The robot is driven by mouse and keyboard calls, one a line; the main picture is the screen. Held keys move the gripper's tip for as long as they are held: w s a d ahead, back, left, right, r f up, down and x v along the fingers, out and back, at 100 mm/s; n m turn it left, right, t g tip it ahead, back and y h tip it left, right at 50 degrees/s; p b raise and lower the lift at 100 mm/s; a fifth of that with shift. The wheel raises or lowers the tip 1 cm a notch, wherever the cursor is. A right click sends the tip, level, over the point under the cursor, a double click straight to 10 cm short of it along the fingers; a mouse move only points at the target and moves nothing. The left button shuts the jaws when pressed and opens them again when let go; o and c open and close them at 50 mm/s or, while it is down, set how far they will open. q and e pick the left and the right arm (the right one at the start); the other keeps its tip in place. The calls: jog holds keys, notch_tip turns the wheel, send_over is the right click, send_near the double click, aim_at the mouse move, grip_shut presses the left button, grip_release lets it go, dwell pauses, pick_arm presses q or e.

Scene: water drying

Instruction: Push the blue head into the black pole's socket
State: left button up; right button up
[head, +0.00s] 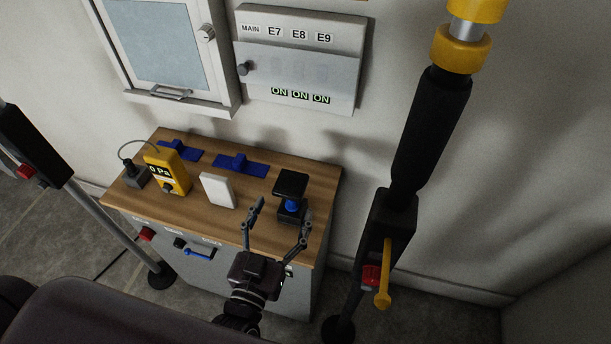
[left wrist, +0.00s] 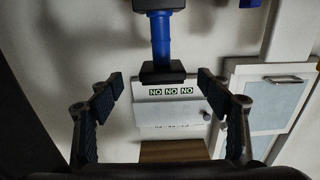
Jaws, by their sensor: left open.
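A small piece with a black block top and a blue stem (head: 292,206) stands on the right end of the wooden cabinet top; it looks like the blue head. Its blue stem (left wrist: 161,40) and black block also show in the left wrist view, which is upside down. My left gripper (head: 282,211) is open in front of it, fingers spread either side and apart from it, with nothing held; its fingers also show in the left wrist view (left wrist: 160,84). A black pole (head: 423,140) with yellow collars stands at the right. I cannot make out a socket. My right gripper is not in view.
The wooden cabinet top (head: 265,215) also holds a yellow meter (head: 167,172), a white block (head: 217,190) and two flat blue pieces (head: 241,165). Another black pole (head: 32,143) stands at the left. A panel (head: 300,60) and a glazed box (head: 160,45) hang on the wall.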

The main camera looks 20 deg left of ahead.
aim_at(286, 197)
pick_arm(q)
jog(key=w, duration=0.2)
jog(key=w+p, duration=0.1)
jog(key=w, duration=0.1)
jog(key=shift+a+r, duration=0.1)
jog(key=shift+r, duration=0.25)
jog(key=shift+w+f+p, duration=0.15)
jog(key=shift+w+p, duration=0.2)
jog(key=shift+w, duration=1.25)
jog(key=shift+f, duration=0.1)
jog(key=c, duration=1.2)
jog(key=shift+c, duration=0.5)
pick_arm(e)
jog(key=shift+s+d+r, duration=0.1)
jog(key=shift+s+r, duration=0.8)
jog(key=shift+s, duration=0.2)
pick_arm(q)
jog(key=shift+w, duration=0.1)
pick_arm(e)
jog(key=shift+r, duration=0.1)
